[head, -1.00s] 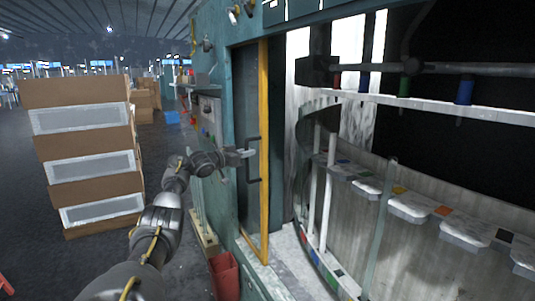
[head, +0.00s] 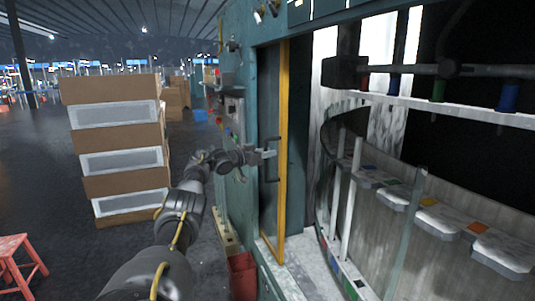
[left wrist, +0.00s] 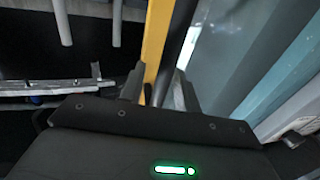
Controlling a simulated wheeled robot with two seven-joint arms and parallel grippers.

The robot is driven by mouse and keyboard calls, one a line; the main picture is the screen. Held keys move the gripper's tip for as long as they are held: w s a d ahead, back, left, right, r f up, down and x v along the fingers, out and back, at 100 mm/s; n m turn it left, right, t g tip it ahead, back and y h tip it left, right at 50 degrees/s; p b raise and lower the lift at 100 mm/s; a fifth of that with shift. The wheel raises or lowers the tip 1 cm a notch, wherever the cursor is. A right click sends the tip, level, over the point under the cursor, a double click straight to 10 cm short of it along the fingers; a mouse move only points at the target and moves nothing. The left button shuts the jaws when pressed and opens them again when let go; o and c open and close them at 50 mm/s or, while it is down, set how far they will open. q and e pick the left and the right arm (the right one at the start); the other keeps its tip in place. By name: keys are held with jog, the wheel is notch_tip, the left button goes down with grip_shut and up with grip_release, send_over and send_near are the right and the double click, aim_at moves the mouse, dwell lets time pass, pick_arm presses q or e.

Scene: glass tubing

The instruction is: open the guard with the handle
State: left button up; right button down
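The guard (head: 283,150) is a narrow upright panel with a yellow edge, set in the teal machine front. Its handle (head: 280,180), a dark upright bar, stands out on the panel's left side. My left gripper (head: 270,154) is at the upper part of the handle. In the left wrist view, its fingers (left wrist: 160,90) lie on both sides of the dark handle bar (left wrist: 180,35), with the yellow guard edge (left wrist: 157,35) just behind; the gap is almost filled by the bar. My right gripper is not in view.
Right of the guard is an opening with a white rail (head: 440,107) and a curved rack of pale trays (head: 440,217). Stacked cardboard boxes (head: 120,187) stand left of my arm. A red bin (head: 242,275) is below the guard, and a red stool (head: 18,260) is at lower left.

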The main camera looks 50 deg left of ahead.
pick_arm(q)
jog(key=shift+s+a, duration=0.1)
jog(key=shift+s, duration=0.05)
jog(key=s+b, duration=0.6)
jog(key=s, duration=0.4)
jog(key=shift+s+a, duration=0.2)
jog(key=shift+s, duration=0.15)
dwell(0.3)
